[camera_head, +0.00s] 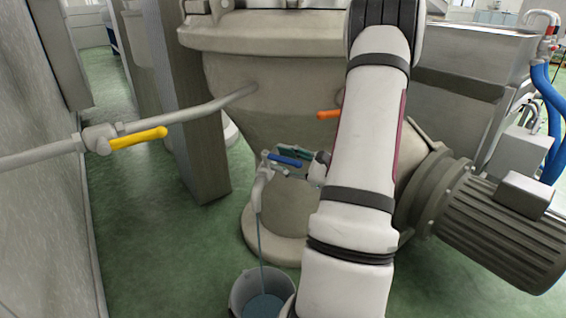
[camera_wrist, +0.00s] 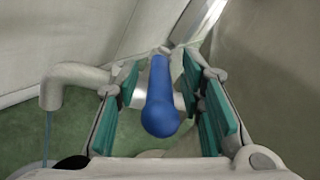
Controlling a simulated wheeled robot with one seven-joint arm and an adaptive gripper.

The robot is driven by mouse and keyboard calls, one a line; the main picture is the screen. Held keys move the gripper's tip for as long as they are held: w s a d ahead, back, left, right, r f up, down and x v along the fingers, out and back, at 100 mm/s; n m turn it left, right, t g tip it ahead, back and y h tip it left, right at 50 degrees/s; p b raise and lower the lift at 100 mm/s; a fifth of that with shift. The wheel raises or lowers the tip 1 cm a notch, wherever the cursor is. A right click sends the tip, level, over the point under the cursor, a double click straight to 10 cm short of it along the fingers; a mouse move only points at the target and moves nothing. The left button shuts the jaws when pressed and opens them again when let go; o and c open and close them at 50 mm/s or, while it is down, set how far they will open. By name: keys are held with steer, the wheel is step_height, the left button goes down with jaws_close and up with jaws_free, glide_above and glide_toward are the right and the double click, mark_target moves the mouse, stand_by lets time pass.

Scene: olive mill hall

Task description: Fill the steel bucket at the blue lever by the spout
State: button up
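The blue lever (camera_head: 285,160) sits on the tap low on the hopper's front. Its spout (camera_head: 258,190) points down, and a thin stream of water (camera_head: 260,238) falls into the steel bucket (camera_head: 236,296) on the floor. A bluish liquid surface shows in the bucket, which the frame edge cuts off. My gripper (camera_wrist: 159,78) is open, its green-padded fingers on either side of the blue lever (camera_wrist: 161,100), with small gaps visible. The spout also shows in the wrist view (camera_wrist: 52,92), with the stream below it. My arm hides part of the tap's right side.
A yellow lever (camera_head: 137,139) is on a pipe at the left, and an orange lever (camera_head: 328,114) is on the hopper above the tap. A motor (camera_head: 500,225) stands at the right. Green floor (camera_head: 165,255) is clear left of the bucket, beside a grey wall (camera_head: 45,235).

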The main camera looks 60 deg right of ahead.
steer(key=shift+w, duration=0.2)
jaws_close()
steer(key=shift+w+d+n+g+y+p, duration=0.1)
steer(key=shift+d+n+g+y+p, duration=0.25)
steer(key=shift+n+y, duration=0.7)
steer(key=shift+w+d+n+g+y+p, duration=0.1)
steer(key=shift+d+n+g+y, duration=0.4)
steer(key=shift+y, duration=1.05)
steer(key=shift+a, duration=0.15)
